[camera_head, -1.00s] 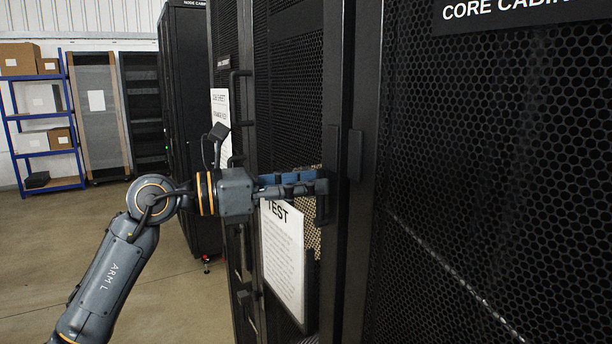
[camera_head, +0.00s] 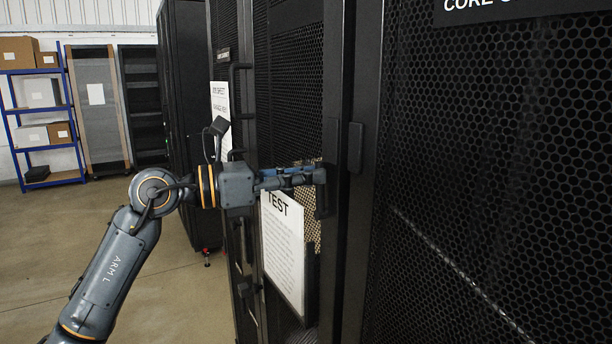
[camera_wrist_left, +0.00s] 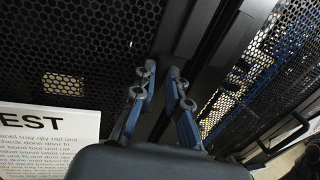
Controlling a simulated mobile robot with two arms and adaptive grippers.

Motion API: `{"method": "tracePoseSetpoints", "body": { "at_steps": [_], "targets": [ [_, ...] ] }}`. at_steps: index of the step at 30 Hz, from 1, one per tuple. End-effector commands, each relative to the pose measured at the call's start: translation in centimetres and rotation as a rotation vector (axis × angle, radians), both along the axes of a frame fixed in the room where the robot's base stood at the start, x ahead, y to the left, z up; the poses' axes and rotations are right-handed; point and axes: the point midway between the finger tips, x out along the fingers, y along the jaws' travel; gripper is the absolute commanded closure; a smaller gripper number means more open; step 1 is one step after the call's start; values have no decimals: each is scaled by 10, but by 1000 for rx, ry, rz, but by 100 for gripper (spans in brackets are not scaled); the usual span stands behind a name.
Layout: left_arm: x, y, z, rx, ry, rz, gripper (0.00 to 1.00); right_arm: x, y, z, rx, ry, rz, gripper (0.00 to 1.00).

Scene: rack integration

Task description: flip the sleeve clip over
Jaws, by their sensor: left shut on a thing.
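I cannot make out the sleeve clip in either view. My left gripper (camera_head: 316,178) is at the edge of a black perforated cabinet door (camera_head: 290,95) in the head view. It is shut on a dark upright door handle (camera_head: 325,196). In the left wrist view the two blue-grey fingers of the left gripper (camera_wrist_left: 162,78) stand on either side of a dark upright bar, and the contact is hard to see. My right gripper is in neither view.
A white TEST sheet (camera_head: 283,250) hangs on the door below my gripper. The core cabinet (camera_head: 490,170) fills the right side. A blue shelf (camera_head: 50,148) with boxes stands at the back left. The floor (camera_head: 60,250) at the left is clear.

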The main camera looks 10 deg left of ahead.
Motion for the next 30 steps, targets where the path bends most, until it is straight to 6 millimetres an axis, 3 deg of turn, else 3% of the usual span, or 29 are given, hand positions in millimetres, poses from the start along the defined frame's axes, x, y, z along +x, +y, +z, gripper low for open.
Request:
{"method": "tracePoseSetpoints", "body": {
  "at_steps": [18,30],
  "targets": [
    [23,17,-8,-246,337,1,100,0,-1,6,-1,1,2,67],
    [30,22,-14,-336,459,2,100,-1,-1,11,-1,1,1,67]
  ]
}}
